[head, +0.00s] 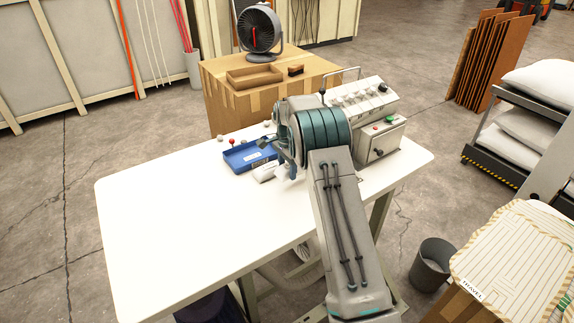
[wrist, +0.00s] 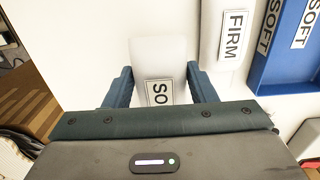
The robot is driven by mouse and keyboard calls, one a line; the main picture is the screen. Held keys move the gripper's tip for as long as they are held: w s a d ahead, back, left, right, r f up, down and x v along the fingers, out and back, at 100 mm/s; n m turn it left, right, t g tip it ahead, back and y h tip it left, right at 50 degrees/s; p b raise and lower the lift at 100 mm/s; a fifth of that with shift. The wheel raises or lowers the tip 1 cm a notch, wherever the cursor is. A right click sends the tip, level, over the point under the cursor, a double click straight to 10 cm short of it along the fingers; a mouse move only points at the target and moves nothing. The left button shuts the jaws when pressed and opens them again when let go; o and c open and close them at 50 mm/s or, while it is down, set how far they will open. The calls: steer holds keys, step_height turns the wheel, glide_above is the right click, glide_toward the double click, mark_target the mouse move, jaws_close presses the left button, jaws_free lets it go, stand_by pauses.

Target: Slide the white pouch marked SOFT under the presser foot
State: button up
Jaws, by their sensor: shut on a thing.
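The white pouch (wrist: 158,55) lies between the two blue fingers of my gripper (wrist: 159,72) in the wrist view. Its label shows "SO"; the rest is hidden behind the gripper body. My gripper is shut on this pouch, with one finger along each side. In the head view my gripper (head: 287,166) is low over the white table, left of the sewing machine (head: 356,98), and the held pouch is mostly hidden there. My arm covers much of the machine's front. I cannot make out the presser foot in either view.
A white pouch marked FIRM (wrist: 232,50) lies close to the right of the held one. Beyond it is a blue tray (wrist: 262,72) with pouches marked SOFT. A control box (head: 381,139) stands at the machine's right. The left of the table (head: 170,215) is clear.

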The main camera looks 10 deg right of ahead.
steer(key=shift+f+b, duration=0.8)
steer(key=shift+f, duration=1.05)
steer(key=shift+d+f, duration=0.1)
steer(key=shift+d, duration=0.05)
steer(key=shift+w+d+p, duration=0.1)
steer(key=shift+w+d, duration=0.3)
steer(key=shift+d, duration=0.55)
steer(key=shift+w+d+p, duration=0.1)
steer(key=shift+w+d, duration=0.35)
steer(key=shift+d, duration=0.55)
steer(key=shift+w+d+p, duration=0.1)
steer(key=shift+w+d, duration=0.3)
steer(key=shift+d, duration=0.55)
steer(key=shift+f+b, duration=0.25)
steer(key=shift+b, duration=0.15)
steer(key=o, duration=1)
steer(key=shift+o, duration=0.2)
steer(key=shift+a, duration=0.1)
steer(key=shift+s+a+r+p, duration=0.15)
steer(key=shift+a+r+p, duration=0.2)
steer(key=shift+r, duration=0.65)
steer(key=shift+s+a+r+p, duration=0.1)
steer(key=shift+a+r+p, duration=0.3)
steer(key=shift+r, duration=0.6)
steer(key=shift+s+a+r+p, duration=0.15)
steer(key=shift+r+p, duration=0.35)
steer(key=shift+r, duration=0.5)
